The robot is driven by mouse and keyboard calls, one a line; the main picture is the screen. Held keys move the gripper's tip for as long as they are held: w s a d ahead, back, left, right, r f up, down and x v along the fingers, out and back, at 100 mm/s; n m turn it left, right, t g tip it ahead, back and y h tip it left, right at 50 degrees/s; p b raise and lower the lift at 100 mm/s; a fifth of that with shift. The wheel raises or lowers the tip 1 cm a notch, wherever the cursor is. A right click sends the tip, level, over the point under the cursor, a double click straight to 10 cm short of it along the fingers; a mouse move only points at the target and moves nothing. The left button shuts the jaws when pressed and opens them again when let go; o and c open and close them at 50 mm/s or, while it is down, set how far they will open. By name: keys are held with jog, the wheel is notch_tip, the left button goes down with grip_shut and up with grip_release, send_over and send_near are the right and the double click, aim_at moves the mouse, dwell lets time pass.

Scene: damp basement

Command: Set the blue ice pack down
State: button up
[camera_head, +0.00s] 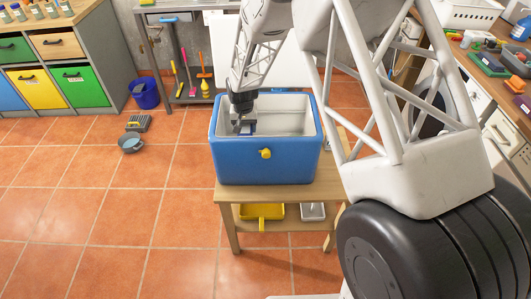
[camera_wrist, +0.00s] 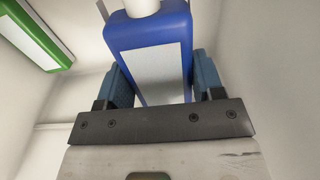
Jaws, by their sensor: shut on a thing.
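The blue ice pack (camera_wrist: 150,32) has a pale label and a white cap. In the wrist view it sits between the two fingers of my gripper (camera_wrist: 163,75), which is shut on it. In the head view my gripper (camera_head: 243,127) reaches down inside the blue cooler box (camera_head: 240,160), near its left wall. The pack is mostly hidden there by the gripper. In the wrist view the cooler's white inner walls (camera_wrist: 265,80) surround the pack. I cannot tell whether the pack touches the cooler's floor.
A green and white item (camera_wrist: 38,38) lies to the left of the pack in the wrist view. The cooler stands on a small wooden table (camera_head: 270,196) with a yellow tray (camera_head: 262,211) on its lower shelf. The cooler's right half looks clear.

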jog(key=shift+w+a+f, duration=0.3)
jog(key=shift+a+f, duration=0.2)
jog(key=shift+a, duration=0.35)
jog(key=shift+f, duration=2)
jog(key=shift+f, duration=2)
jog(key=o, duration=1.2)
jog(key=shift+f, duration=0.15)
jog(key=shift+c, duration=0.2)
